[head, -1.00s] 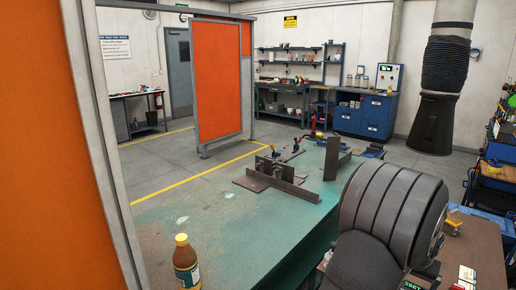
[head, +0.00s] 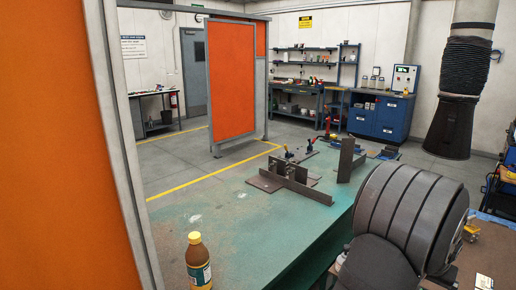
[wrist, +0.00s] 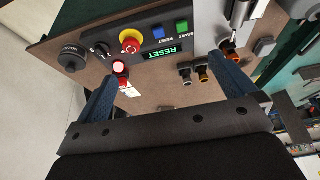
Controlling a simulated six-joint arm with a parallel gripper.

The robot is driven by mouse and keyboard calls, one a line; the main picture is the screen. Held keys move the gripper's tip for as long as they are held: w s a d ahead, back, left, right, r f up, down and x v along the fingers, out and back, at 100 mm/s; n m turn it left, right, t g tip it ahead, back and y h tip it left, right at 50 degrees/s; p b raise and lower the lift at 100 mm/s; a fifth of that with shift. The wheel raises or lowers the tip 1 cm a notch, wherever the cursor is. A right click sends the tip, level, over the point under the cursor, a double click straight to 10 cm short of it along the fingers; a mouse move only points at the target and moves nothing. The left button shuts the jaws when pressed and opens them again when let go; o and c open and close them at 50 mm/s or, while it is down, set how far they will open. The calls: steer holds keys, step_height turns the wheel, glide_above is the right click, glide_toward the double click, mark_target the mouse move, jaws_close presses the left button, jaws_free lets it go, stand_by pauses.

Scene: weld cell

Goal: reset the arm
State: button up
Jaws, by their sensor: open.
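My gripper (wrist: 168,66) shows in the wrist view with its two blue fingers wide apart and nothing between them. Beyond the fingers is a control panel, seen upside down. On it are a blue button (wrist: 159,32) labelled RESET, a green button (wrist: 183,27) labelled START, and a small display (wrist: 167,52) with green letters reading RESET. A red emergency stop (wrist: 131,40) on a yellow ring is to their left. A red lit lamp or button (wrist: 120,67) is close to the left fingertip; I cannot tell whether they touch. The head view does not show my gripper.
In the wrist view, cable connectors (wrist: 203,75) sit by the right finger. In the head view, a green welding table (head: 235,235) carries a bottle (head: 198,262) and clamped steel plates (head: 305,187). An orange screen (head: 231,80) stands behind; an extraction hose (head: 458,95) hangs right.

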steer(key=v, duration=0.5)
steer(key=x, duration=1)
steer(key=v, duration=1)
steer(key=shift+w+d+n+g+y, duration=0.75)
steer(key=shift+d+g+y, duration=0.8)
steer(key=shift+d, duration=3.45)
steer(key=shift+y, duration=0.25)
step_height(320, 180, down, 14)
steer(key=shift+s+a+f, duration=0.15)
steer(key=shift+f, duration=0.05)
